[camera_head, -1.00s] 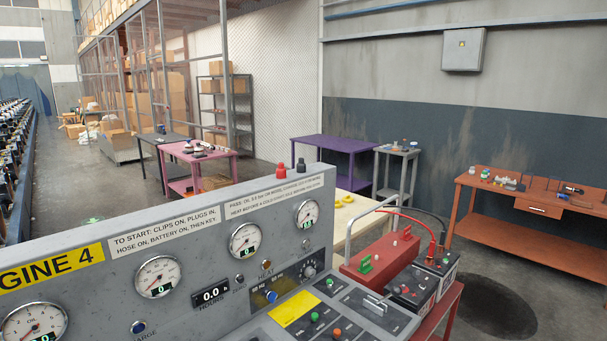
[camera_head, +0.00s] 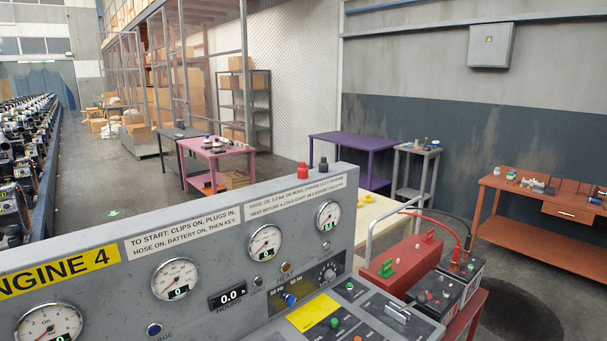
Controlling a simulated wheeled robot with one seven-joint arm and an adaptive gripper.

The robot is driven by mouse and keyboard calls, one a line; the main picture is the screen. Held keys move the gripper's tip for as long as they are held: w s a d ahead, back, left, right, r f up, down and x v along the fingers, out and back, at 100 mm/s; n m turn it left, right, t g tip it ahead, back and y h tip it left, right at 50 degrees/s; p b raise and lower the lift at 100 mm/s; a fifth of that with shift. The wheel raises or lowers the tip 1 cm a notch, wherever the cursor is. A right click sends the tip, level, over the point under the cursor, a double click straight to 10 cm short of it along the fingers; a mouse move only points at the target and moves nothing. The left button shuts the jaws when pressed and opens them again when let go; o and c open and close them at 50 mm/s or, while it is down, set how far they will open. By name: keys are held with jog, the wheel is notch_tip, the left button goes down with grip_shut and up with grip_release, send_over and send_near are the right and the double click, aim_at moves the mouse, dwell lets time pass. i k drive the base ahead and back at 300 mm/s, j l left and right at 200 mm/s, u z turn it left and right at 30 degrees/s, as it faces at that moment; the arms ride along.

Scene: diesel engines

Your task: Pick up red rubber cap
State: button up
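A small red cap-like piece (camera_head: 303,171) stands upright on the top edge of the grey engine control panel (camera_head: 215,222), beside a similar black one (camera_head: 323,164). It looks like the red rubber cap, but it is too small to be sure. Another possible place is the pink table (camera_head: 215,152) farther back, where small red, white and dark items sit, too small to tell apart. My gripper is not in view.
The control panel with gauges fills the front. A red battery charger (camera_head: 402,262) and a battery (camera_head: 462,270) stand right of it. A purple table (camera_head: 352,140), a grey stand (camera_head: 416,152) and an orange workbench (camera_head: 540,212) stand behind. Engines line the left; open floor lies between.

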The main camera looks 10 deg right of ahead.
aim_at(302, 171)
jog(key=i+l+z, duration=0.25)
jog(key=i+l, duration=0.6)
jog(key=i+l+z, duration=0.25)
jog(key=i+l, duration=0.55)
jog(key=i+u, duration=0.1)
jog(key=u, duration=1.65)
